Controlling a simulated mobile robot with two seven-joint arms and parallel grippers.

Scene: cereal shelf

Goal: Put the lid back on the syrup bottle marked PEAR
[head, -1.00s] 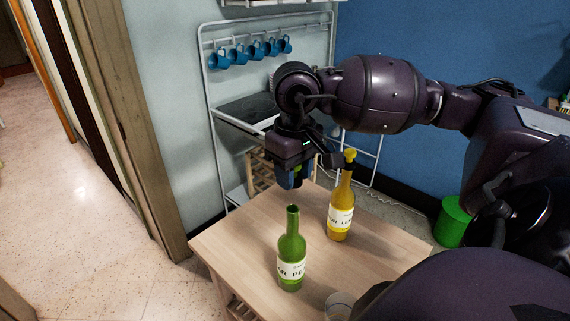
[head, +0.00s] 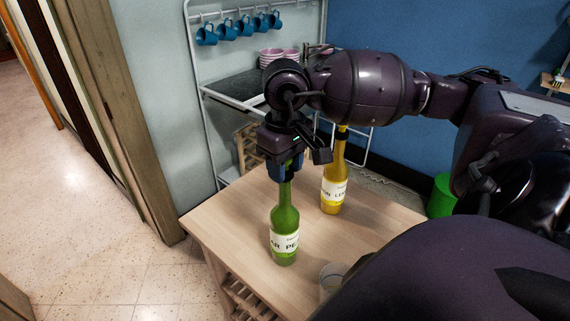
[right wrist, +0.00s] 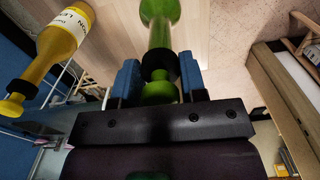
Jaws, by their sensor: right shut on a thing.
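The green bottle (head: 284,222) stands upright on the wooden table, its label showing "PE" and "AR". My right gripper (head: 287,170) points down right over the bottle's mouth. In the right wrist view its blue fingers (right wrist: 158,82) are shut on a green lid (right wrist: 158,94), in line with the green bottle's neck (right wrist: 159,40). The lid is at the dark-ringed top of the neck; I cannot tell whether it is fully seated. In the head view the fingers hide the lid. My left gripper is not in view.
A yellow bottle (head: 334,190) with a lemon label stands just behind and right on the table (head: 225,222), close to my right gripper. A clear glass (head: 333,272) is near the front edge. A rack with blue mugs (head: 245,26) stands behind.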

